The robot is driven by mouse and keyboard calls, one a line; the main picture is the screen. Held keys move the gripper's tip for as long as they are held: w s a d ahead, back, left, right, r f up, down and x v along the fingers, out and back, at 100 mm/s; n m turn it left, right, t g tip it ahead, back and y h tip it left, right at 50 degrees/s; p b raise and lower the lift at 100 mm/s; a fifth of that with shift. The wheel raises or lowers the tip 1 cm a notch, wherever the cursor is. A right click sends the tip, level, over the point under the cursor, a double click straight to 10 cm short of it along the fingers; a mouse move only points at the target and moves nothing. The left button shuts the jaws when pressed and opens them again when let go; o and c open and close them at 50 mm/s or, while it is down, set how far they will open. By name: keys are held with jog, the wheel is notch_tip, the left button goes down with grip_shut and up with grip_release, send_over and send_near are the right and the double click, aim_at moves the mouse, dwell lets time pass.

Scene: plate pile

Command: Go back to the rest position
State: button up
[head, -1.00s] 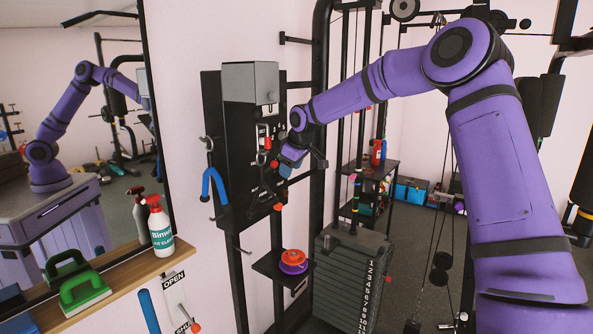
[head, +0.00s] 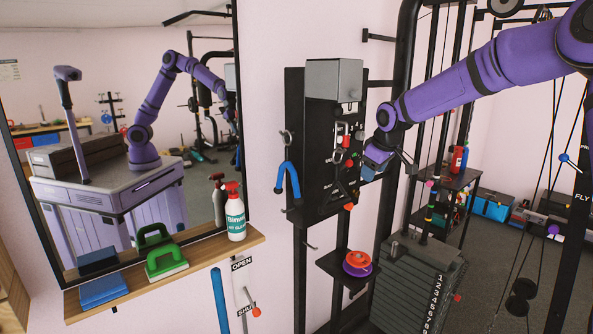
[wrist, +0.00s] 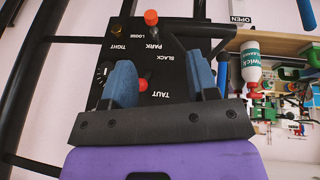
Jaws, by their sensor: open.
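My gripper (head: 376,168) is open, with its blue fingers in front of and to the right of the black control panel (head: 320,125) on the wall rack. In the wrist view my open gripper (wrist: 172,80) has a finger at each side, with nothing held between them. The panel (wrist: 185,62) lies beyond them, lettered TIGHT, LOOSE, PARK, SLACK and TAUT. A red ball knob (wrist: 142,85) shows just beside the left finger; I cannot tell if they touch. An orange knob (wrist: 151,17) is near PARK.
A grey box (head: 335,78) tops the panel. A small shelf with an orange and purple item (head: 357,263) is below. The weight stack (head: 415,290) and black uprights stand at right. A wooden ledge (head: 215,247) with a spray bottle (head: 236,212) runs under the mirror.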

jog(key=s+r+m+h, duration=0.2)
jog(key=s+r, duration=0.4)
jog(key=s, duration=0.7)
jog(key=s+r+m+h, duration=0.15)
jog(key=s+r, duration=0.35)
jog(key=s, duration=0.9)
jog(key=s+d+f+m+y, duration=0.1)
jog(key=s+m, duration=0.1)
jog(key=s, duration=0.8)
jog(key=s+d+m+y, duration=0.1)
jog(key=s+d+m, duration=0.1)
jog(key=s, duration=0.8)
jog(key=shift+f+m+t, duration=0.3)
jog(key=shift+f+m, duration=0.1)
jog(key=shift+m, duration=0.05)
